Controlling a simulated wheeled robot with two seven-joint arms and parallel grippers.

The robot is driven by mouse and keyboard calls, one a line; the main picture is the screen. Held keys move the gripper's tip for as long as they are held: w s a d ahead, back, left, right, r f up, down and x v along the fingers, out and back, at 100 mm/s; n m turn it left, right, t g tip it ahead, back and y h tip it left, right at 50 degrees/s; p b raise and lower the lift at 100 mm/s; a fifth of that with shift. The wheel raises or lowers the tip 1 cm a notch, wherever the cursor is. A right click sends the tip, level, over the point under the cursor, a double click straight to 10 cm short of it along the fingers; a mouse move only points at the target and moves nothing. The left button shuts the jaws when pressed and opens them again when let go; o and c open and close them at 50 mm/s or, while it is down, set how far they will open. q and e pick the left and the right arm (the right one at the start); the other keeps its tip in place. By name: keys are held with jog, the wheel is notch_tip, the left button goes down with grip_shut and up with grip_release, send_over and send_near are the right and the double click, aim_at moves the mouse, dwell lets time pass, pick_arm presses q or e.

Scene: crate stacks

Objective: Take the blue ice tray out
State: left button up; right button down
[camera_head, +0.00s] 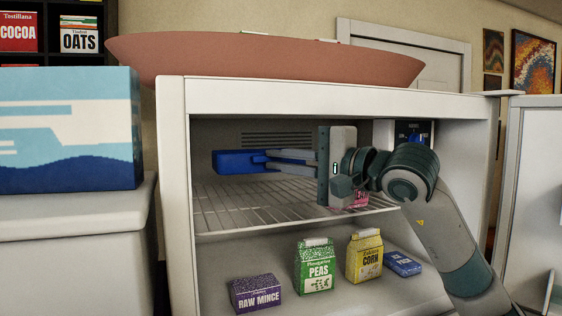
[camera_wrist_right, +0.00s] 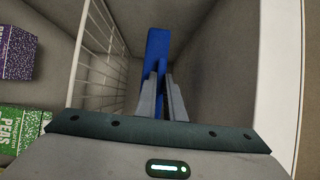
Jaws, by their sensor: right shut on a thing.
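The blue ice tray (camera_head: 236,162) is inside the open freezer, above the wire shelf, towards the left side of the compartment. My right gripper (camera_head: 272,160) reaches in from the right and is shut on the tray's right end. In the right wrist view the blue ice tray (camera_wrist_right: 157,48) extends away from between the fingertips of my right gripper (camera_wrist_right: 160,75). The tray seems clear of the shelf, but the exact gap is hard to tell. My left gripper is not in view.
The wire shelf (camera_head: 225,207) spans the freezer (camera_head: 172,150). Raw mince (camera_head: 257,294), peas (camera_head: 315,268), corn (camera_head: 364,257) and a blue pack (camera_head: 402,264) stand below it. A pink item (camera_head: 361,199) is partly hidden behind my gripper. A red bowl (camera_head: 260,60) rests on top.

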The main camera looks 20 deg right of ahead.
jog(key=shift+s+b, duration=0.3)
jog(key=shift+s, duration=0.25)
pick_arm(q)
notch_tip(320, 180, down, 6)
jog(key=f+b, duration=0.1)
jog(key=b, duration=0.5)
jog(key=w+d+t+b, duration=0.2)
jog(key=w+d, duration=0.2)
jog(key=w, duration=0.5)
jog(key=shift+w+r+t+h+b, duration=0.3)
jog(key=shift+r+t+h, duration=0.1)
pick_arm(e)
jog(key=s+d, duration=0.1)
jog(key=s, duration=3.2)
